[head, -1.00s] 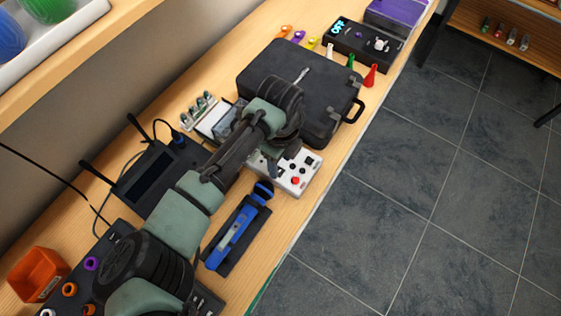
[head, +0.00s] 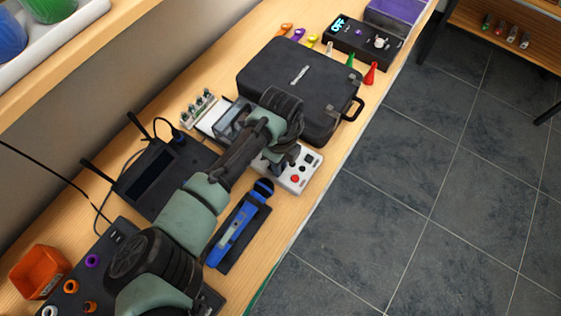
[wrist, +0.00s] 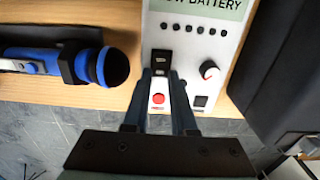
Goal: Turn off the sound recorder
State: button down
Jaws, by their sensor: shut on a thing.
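A white instrument box (head: 311,174) lies on the bench, partly hidden by my arm in the head view. In the wrist view the box (wrist: 207,49) shows a screen reading "...W BATTERY", a row of small dots, a knob (wrist: 208,69), a red button (wrist: 158,98) and a black switch (wrist: 161,58). My gripper (wrist: 160,75) is shut on the black switch, with the red button between its fingers. A blue handheld device with a black round head (head: 230,233) lies beside the box in a black holder; it also shows in the wrist view (wrist: 40,63).
A black case (head: 290,75) lies just beyond the box. A black router-like device with antennas (head: 160,180) is left of my arm. A black unit reading "OFF" (head: 360,42) stands at the far end. The bench's front edge is close by.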

jog(key=b, duration=0.1)
jog(key=g+h+b, duration=0.1)
jog(key=shift+w+a+f+b, duration=0.2)
jog(key=shift+a+b, duration=0.1)
jog(key=shift+b, duration=0.05)
jog(key=shift+r+g+h+b, duration=0.4)
jog(key=shift+h+b, duration=0.15)
jog(key=shift+h, duration=0.15)
jog(key=c, duration=0.7)
grip_release()
jog(key=b+v, duration=0.2)
jog(key=v, duration=1.1)
jog(key=shift+f+b, duration=0.1)
jog(key=shift+b, duration=0.25)
